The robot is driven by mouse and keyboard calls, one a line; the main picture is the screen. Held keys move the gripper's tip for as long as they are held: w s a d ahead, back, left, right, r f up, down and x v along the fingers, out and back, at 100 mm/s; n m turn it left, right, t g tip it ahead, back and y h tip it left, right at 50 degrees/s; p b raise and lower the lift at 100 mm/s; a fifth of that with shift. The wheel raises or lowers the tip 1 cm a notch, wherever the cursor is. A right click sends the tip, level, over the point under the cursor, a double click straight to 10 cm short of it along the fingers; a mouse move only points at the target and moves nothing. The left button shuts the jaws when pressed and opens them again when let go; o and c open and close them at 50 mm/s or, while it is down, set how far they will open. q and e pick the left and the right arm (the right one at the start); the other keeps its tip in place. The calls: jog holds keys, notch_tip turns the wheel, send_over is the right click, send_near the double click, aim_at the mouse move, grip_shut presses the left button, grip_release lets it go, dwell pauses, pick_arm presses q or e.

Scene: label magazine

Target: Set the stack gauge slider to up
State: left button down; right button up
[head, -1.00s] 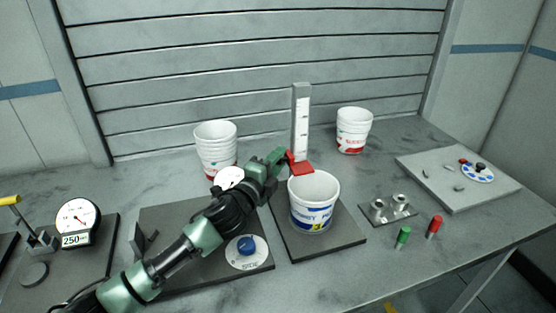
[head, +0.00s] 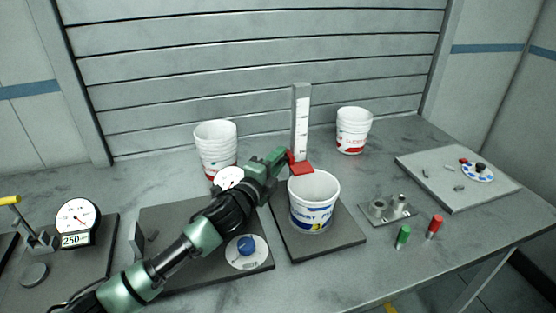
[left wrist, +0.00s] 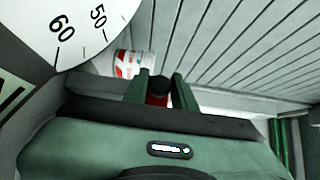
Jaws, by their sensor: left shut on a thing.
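The stack gauge (head: 301,110) is an upright grey post with a white marked scale at the back of a dark plate. Its red slider (head: 301,168) sits low on the post, a flat red tab just above and behind the rim of a white tub. My left gripper (head: 286,156) reaches in from the left and is shut on the slider's left side. In the left wrist view a dark-tipped red piece (left wrist: 159,92) sits between the two green fingers. The fingers partly hide the slider's grip. My right gripper is not in view.
The labelled white tub (head: 314,203) stands close in front of the gauge. Stacked tubs (head: 216,142) are behind my left arm, and another stack (head: 353,130) is at back right. A blue knob (head: 246,245) lies below the arm. Green (head: 403,236) and red (head: 436,226) pegs stand front right.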

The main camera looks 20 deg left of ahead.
pick_arm(q)
jog(key=shift+r, duration=0.1)
dwell(0.5)
notch_tip(320, 180, up, 19)
jog(key=p, duration=1.6)
jog(key=c, duration=1.2)
grip_release()
jog(key=shift+c, duration=0.2)
jog(key=shift+s+f, duration=0.1)
jog(key=shift+f, duration=0.1)
